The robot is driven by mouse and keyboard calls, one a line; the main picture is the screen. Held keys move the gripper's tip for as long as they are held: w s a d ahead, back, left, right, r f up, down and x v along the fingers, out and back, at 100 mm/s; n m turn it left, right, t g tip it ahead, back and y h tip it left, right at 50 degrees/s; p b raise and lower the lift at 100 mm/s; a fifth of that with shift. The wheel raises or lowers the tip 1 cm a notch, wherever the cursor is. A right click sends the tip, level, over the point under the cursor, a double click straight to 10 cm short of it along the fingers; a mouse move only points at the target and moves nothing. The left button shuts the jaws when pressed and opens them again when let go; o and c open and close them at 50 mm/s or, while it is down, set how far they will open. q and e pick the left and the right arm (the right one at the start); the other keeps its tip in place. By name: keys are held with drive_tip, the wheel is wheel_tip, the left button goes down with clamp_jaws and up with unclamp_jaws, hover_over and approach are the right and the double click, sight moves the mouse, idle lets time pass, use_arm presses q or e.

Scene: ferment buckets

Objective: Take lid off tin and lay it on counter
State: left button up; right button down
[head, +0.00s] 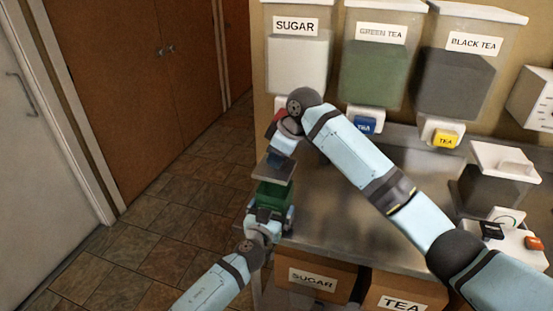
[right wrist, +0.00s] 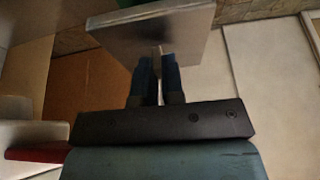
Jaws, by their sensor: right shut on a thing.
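The green tin (head: 274,196) is at the left end of the steel counter. My left gripper (head: 270,216) has its fingers around the lower part of the tin and looks shut on it. The grey square lid (head: 276,168) is just above the tin, tilted. It also shows in the right wrist view as a flat metal plate (right wrist: 155,32). My right gripper (right wrist: 157,75) is shut on a thin upright part of the lid. I cannot tell whether lid and tin still touch.
The steel counter (head: 325,210) has clear room right of the tin, under my right arm. Sugar (head: 297,65), green tea (head: 375,75) and black tea (head: 455,85) dispensers hang behind. A dark container with a white lid (head: 497,180) stands at the right. Labelled boxes (head: 310,278) sit below.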

drive_tip(key=shift+f+b, duration=0.25)
drive_tip(key=shift+b, duration=0.05)
use_arm(q)
drive_tip(key=v, duration=1.2)
use_arm(e)
drive_tip(key=shift+d, duration=0.1)
